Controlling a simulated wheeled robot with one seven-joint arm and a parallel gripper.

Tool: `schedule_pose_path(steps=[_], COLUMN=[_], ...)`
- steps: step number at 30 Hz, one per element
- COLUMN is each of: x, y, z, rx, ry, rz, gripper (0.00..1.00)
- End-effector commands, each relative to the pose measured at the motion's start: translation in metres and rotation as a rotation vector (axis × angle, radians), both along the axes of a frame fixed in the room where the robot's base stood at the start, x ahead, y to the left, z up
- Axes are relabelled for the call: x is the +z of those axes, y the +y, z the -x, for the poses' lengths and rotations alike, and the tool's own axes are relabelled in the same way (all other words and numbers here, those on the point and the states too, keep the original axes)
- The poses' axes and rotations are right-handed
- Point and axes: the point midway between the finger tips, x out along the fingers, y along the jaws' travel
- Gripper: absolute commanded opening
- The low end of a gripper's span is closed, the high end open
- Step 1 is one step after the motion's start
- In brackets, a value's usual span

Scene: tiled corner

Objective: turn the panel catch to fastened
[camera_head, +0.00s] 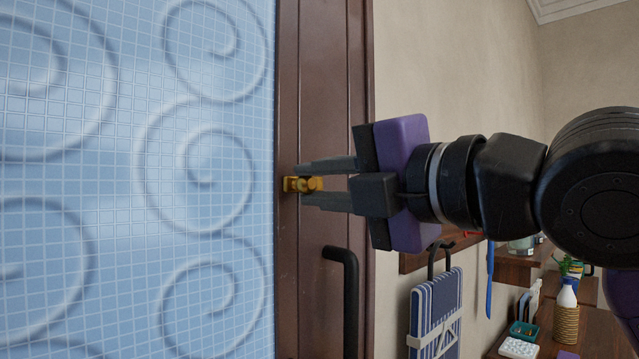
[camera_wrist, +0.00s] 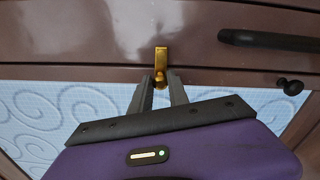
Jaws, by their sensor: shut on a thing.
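The panel catch (camera_head: 290,184) is a small brass piece on the dark brown frame (camera_head: 324,90) beside a blue tiled panel (camera_head: 120,180) with raised swirls. In the wrist view the catch (camera_wrist: 161,55) shows as a brass plate with a rounded knob at its lower end. My gripper (camera_head: 312,184) reaches in from the right, with its two grey fingers on either side of the knob. In the wrist view my gripper (camera_wrist: 161,84) is shut on the knob. The fingers partly hide it.
A black bar handle (camera_head: 349,300) stands on the frame below the catch, close under my fingers. A blue striped folded item (camera_head: 436,312) hangs on the wall at right. Shelves with a white bottle (camera_head: 567,296) and a teal tray (camera_head: 523,330) are at lower right.

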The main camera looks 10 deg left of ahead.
Motion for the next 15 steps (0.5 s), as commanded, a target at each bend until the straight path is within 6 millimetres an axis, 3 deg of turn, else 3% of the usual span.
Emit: schedule_pose_path(steps=[14, 15], x=[-0.0020, -0.0020], y=[0.0006, 0.0006], z=[0.0001, 0.0001], rx=[0.001, 0.001], ry=[-0.007, -0.007], rz=[0.010, 0.010], gripper=[0.00, 0.29])
